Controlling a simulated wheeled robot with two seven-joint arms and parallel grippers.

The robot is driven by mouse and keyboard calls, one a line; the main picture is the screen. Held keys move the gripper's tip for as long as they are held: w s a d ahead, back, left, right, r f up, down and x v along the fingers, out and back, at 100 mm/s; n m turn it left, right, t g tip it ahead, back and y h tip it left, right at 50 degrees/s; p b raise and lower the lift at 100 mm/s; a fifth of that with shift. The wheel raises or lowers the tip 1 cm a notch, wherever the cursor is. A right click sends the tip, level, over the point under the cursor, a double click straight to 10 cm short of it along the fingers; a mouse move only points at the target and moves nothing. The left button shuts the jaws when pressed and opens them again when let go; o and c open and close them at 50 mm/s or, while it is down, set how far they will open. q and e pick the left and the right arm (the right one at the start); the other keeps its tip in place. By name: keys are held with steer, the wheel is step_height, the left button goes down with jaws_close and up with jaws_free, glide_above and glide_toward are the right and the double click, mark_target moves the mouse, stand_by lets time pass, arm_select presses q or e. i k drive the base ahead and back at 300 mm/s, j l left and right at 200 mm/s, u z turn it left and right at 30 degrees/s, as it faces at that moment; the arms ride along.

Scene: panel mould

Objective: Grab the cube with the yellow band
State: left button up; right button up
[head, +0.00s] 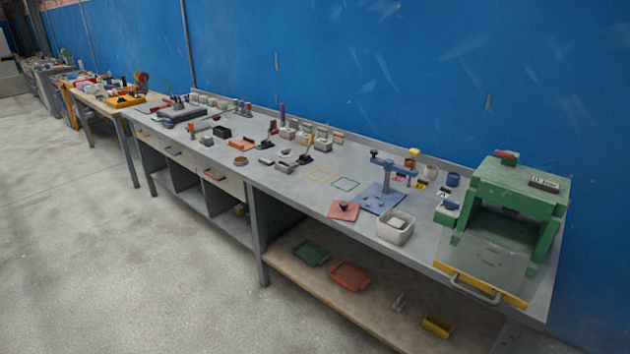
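No cube with a yellow band can be made out for sure at this distance. Several small grey block-like pieces (322,145) stand near the back of the grey bench (290,205), some with coloured upright parts on top. Neither my left nor my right gripper is in the head view.
A green press-like machine (525,190) fills the bench's right end. A white bin (396,227), a blue stand (392,170) and a red mat (343,211) are left of it. Trays (350,276) lie on the lower shelf. The floor (120,270) in front is clear.

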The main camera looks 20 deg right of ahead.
mark_target(395, 222)
steer(key=z, duration=1.3)
